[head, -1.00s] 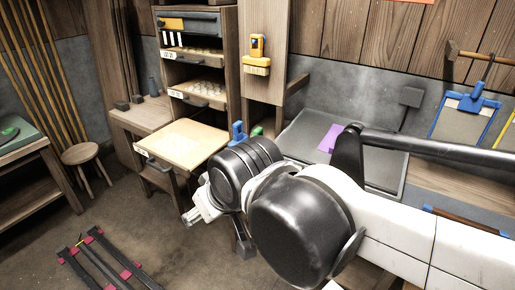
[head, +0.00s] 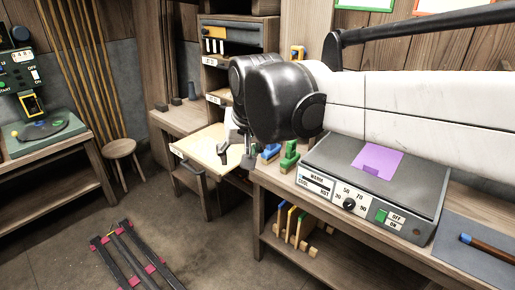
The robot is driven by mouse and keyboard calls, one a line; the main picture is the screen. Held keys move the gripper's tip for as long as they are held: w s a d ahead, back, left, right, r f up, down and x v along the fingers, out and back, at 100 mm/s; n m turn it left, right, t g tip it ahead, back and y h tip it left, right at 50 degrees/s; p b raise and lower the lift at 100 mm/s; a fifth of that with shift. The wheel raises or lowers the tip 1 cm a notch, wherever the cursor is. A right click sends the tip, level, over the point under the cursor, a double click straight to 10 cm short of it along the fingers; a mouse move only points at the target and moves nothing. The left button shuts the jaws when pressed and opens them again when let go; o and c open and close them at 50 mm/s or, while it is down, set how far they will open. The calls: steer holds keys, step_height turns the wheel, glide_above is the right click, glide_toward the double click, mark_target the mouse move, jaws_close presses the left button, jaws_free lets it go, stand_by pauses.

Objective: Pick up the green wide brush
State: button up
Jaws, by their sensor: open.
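In the head view, the green wide brush (head: 290,155) stands on the near left end of the workbench, its green handle upward. A similar blue brush (head: 270,152) stands just to its left. My gripper (head: 235,154) is open and points down, left of both brushes, in front of the light pull-out board. It looks apart from the green brush, and nothing shows between its fingers. The gripper is small here and partly hidden by my own wrist.
A grey hot plate (head: 400,190) with a purple sheet (head: 378,160) stands right of the brushes. The pull-out board (head: 196,150) juts out at left. Several coloured tools (head: 290,225) stand on the shelf below. A stool (head: 119,148) and floor rack (head: 132,258) are further left.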

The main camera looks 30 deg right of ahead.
steer(key=w+d+r+m+g, duration=0.2)
steer(key=w+d+m, duration=0.1)
steer(key=w+d, duration=0.65)
steer(key=m+g+p, duration=0.2)
steer(key=m+g, duration=0.1)
steer(key=m, duration=0.5)
glide_above(291, 147)
steer(key=w, duration=0.2)
step_height(291, 147, down, 11)
steer(key=shift+d+f+y, duration=0.4)
steer(key=shift+d+f, duration=0.15)
steer(key=shift+d, duration=0.2)
step_height(291, 147, down, 14)
steer(key=shift+r+p, duration=0.2)
steer(key=shift+p, duration=0.1)
steer(key=shift+s, duration=0.1)
jaws_close()
